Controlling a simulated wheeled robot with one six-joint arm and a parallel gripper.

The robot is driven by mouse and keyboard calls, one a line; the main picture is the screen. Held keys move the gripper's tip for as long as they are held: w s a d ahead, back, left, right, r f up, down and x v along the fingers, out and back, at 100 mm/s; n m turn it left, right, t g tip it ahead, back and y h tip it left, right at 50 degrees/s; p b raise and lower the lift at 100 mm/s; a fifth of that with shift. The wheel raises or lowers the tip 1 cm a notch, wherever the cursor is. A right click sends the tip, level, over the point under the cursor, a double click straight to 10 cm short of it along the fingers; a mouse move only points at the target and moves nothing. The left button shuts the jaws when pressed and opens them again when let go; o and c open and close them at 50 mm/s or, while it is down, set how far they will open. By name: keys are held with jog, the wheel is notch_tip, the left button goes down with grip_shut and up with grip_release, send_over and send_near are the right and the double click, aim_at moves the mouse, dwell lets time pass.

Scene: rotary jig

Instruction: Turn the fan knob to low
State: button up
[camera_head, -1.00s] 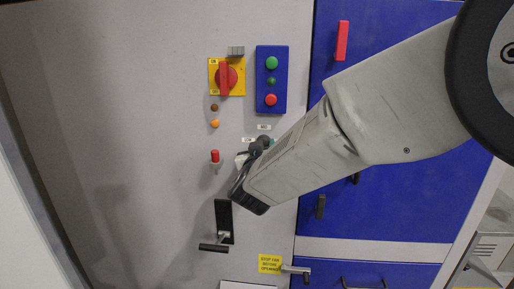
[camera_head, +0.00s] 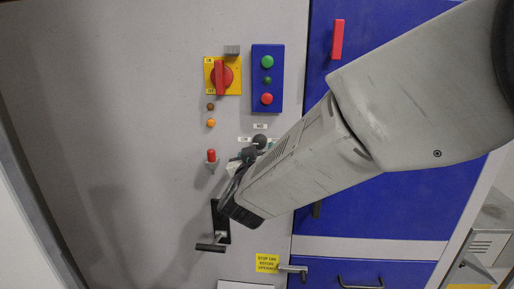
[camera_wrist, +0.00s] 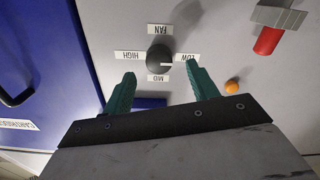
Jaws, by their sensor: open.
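The fan knob (camera_wrist: 159,59) is dark and round, on the grey panel, with FAN, HIGH, MID and LOW labels around it in the wrist view. Its pale pointer line faces right, toward the LOW label (camera_wrist: 187,58). My gripper (camera_wrist: 161,72) is open, its two teal fingers apart on either side below the knob, with no contact visible. In the head view the dark knob (camera_head: 259,142) shows just above my fingers, and my wrist hides part of the panel there.
A red-handled toggle (camera_head: 211,156) and a black lever (camera_head: 221,222) are left of my gripper. A yellow rotary switch (camera_head: 209,78) and a blue button box (camera_head: 279,83) are above. Blue doors with handles lie to the right.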

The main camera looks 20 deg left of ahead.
jog(key=v, duration=0.3)
jog(key=shift+s, duration=0.4)
jog(key=s+a+f+n+g+y, duration=0.25)
jog(key=s+f+g, duration=0.25)
jog(key=f+g, duration=0.25)
jog(key=s+d+f+g, duration=0.2)
jog(key=s+d+g, duration=0.1)
jog(key=s+d, duration=0.1)
jog(key=s+d+r+m+g+h, duration=0.1)
jog(key=s+d, duration=0.5)
jog(key=d, duration=0.9)
jog(key=s+d+r+m+g+h, duration=0.2)
jog(key=s+d, duration=0.4)
jog(key=d, duration=0.9)
jog(key=s+d+r+m+g+h, duration=0.2)
jog(key=s+d+r+m+h, duration=0.2)
jog(key=d, duration=1.2)
jog(key=shift+s+r+m, duration=0.25)
jog(key=shift+s+m, duration=0.4)
jog(key=shift+s, duration=0.7)
